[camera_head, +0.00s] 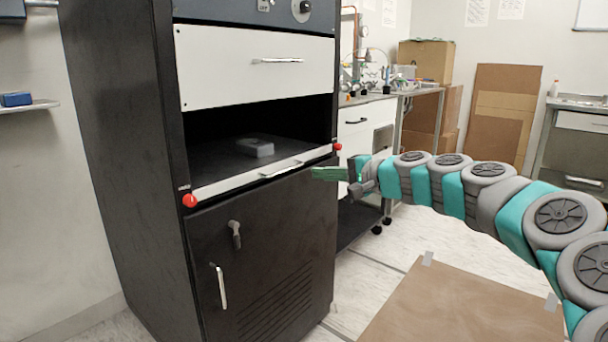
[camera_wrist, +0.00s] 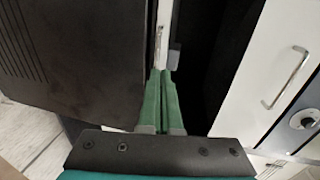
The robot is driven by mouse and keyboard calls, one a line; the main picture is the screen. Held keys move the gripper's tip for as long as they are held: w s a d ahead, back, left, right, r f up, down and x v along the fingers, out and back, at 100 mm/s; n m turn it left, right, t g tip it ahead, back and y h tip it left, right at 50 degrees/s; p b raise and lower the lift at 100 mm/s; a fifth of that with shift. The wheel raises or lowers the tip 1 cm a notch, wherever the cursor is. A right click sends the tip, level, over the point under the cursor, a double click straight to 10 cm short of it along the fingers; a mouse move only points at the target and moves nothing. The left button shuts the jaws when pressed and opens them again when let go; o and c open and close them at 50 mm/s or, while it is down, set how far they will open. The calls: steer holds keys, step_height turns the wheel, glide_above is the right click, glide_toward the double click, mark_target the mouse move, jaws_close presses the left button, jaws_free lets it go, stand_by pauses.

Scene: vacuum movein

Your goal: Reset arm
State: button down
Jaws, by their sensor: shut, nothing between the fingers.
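My gripper (camera_head: 329,174) is at the right front of the black cabinet (camera_head: 120,150), level with its open bay. In the wrist view my green fingers (camera_wrist: 161,100) are together with nothing between them, pointing along the cabinet front. My teal and grey arm reaches in from the right in the head view. The bay holds a small grey object (camera_head: 255,147) on its dark shelf. A white front edge with a handle (camera_head: 282,169) and two red knobs (camera_head: 190,201) runs along the bay's bottom. I cannot tell whether the fingertips touch the cabinet.
A white drawer front (camera_head: 255,68) is above the bay, and a closed black door (camera_head: 262,250) is below. A workbench (camera_head: 365,125) stands behind my gripper. Cardboard (camera_head: 505,118) leans at the back wall. A brown sheet (camera_head: 455,305) lies taped on the floor.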

steer(key=s+a+f+n+g+h, duration=0.1)
steer(key=s+f+n+g, duration=0.15)
steer(key=s, duration=0.55)
steer(key=s+a+f+n+g+h+p, duration=0.1)
steer(key=s+f+n+g+h, duration=0.15)
steer(key=s, duration=0.55)
steer(key=s+a+f+n+g+h, duration=0.1)
steer(key=s+f+n, duration=0.15)
steer(key=s, duration=0.55)
steer(key=s+d+f+g+h, duration=0.1)
steer(key=s+d+f+h, duration=0.1)
steer(key=s+d+f, duration=0.3)
steer(key=s+d+f+g+h+p, duration=0.1)
steer(key=s+d+f, duration=0.4)
steer(key=s, duration=0.7)
steer(key=s+d+f+g+h, duration=0.3)
steer(key=s+d+f+h, duration=0.2)
steer(key=s+d, duration=0.3)
steer(key=shift+s+d+f, duration=0.35)
steer(key=shift+f, duration=0.15)
